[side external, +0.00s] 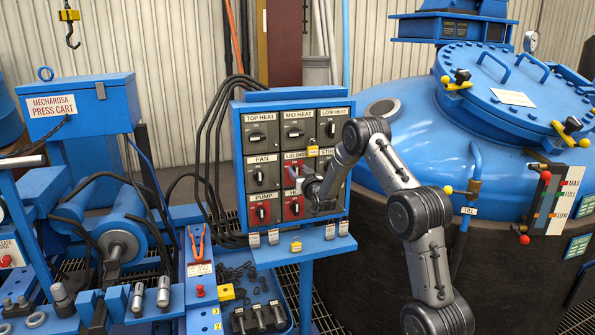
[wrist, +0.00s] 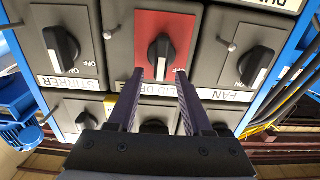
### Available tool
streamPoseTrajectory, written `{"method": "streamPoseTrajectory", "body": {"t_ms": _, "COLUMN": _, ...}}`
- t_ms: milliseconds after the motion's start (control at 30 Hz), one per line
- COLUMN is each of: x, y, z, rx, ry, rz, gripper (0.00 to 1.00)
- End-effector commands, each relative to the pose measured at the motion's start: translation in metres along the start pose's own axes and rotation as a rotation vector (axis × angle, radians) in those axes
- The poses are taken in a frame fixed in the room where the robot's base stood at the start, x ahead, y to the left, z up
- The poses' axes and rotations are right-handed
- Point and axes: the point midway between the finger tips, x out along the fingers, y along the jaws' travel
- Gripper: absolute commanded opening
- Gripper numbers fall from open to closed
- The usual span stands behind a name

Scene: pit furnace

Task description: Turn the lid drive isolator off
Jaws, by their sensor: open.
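The lid drive isolator is a red switch plate with a black rotary handle (wrist: 160,56), centred in the wrist view. Its "LID DRIVE" label is upside down below it and partly hidden by my fingers. The handle stands about upright in that view, its white mark at the lower end; an "OFF" mark is beside that end. My gripper (wrist: 160,76) is open, with a finger on each side of the handle's lower end and nothing gripped.
The blue-framed panel (side external: 239,140) holds several similar switches. The stirrer switch (wrist: 62,45) and fan switch (wrist: 255,62) flank the lid drive. Black cables (side external: 212,130) run along the panel's left; the blue furnace vessel (side external: 420,140) stands right.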

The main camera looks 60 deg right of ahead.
Motion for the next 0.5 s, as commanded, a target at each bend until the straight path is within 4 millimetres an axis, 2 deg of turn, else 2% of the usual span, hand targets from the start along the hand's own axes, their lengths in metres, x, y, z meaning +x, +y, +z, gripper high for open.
{"method": "streamPoseTrajectory", "body": {"t_ms": 133, "x": 0.0089, "y": 0.0001, "z": 0.0002, "rx": 0.000, "ry": 0.000, "rz": 0.000, "gripper": 0.50}}
{"method": "streamPoseTrajectory", "body": {"t_ms": 433, "x": 0.0104, "y": 0.0000, "z": 0.0001, "rx": 0.000, "ry": 0.000, "rz": 0.000, "gripper": 0.50}}
{"method": "streamPoseTrajectory", "body": {"t_ms": 500, "x": 0.0103, "y": -0.0001, "z": 0.0000, "rx": 0.000, "ry": 0.000, "rz": 0.000, "gripper": 0.37}}
